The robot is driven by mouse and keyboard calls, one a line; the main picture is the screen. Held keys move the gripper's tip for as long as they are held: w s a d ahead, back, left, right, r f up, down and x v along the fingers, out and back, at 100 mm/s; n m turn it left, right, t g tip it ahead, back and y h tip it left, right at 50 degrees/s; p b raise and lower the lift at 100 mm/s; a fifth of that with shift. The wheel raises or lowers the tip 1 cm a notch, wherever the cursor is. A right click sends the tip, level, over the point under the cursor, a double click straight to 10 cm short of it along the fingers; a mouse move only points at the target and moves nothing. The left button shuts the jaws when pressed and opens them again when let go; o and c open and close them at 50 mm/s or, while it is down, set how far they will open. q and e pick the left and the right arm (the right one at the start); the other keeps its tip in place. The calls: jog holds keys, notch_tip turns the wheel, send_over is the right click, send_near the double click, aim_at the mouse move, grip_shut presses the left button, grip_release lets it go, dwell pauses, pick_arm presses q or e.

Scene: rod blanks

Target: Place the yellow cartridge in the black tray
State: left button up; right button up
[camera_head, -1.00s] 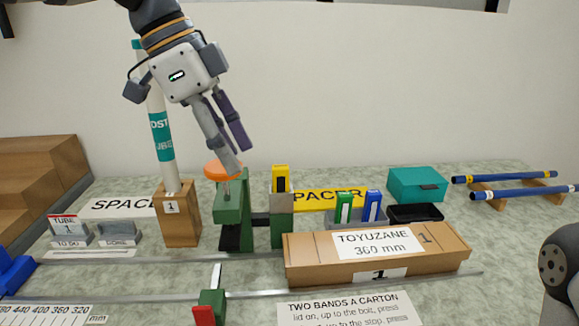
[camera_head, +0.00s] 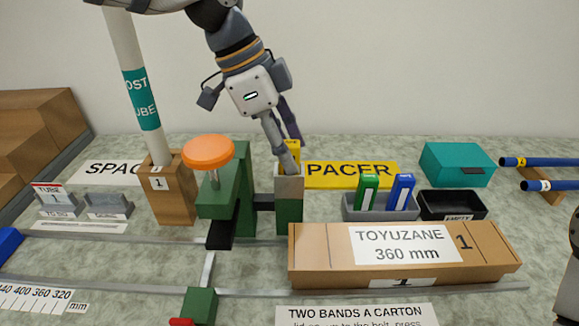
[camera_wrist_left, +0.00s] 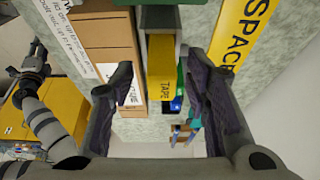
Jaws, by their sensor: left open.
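The yellow cartridge (camera_head: 294,148) stands in the grey-topped green holder (camera_head: 289,207) and is partly hidden by my left gripper's finger. In the left wrist view the cartridge (camera_wrist_left: 161,75), marked TAPE, lies between the fingers. My left gripper (camera_head: 291,153) is open and points down at the cartridge, one finger on each side; I cannot tell whether they touch it. The black tray (camera_head: 452,194) lies at the right, with nothing visible inside and a label reading EMPTY. My right gripper cannot be made out.
A grey tray (camera_head: 357,214) with green and blue cartridges stands left of the black tray. A teal box (camera_head: 456,164) is behind it. A long carton (camera_head: 330,250) lies in front. An orange-topped green press (camera_head: 240,195) and a tube in a wooden block (camera_head: 175,205) stand left.

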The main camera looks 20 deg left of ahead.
pick_arm(q)
jog(key=shift+w+d+f, duration=0.15)
jog(key=shift+d+f, duration=0.05)
jog(key=shift+f, duration=0.2)
grip_shut()
jog(key=shift+r, duration=0.1)
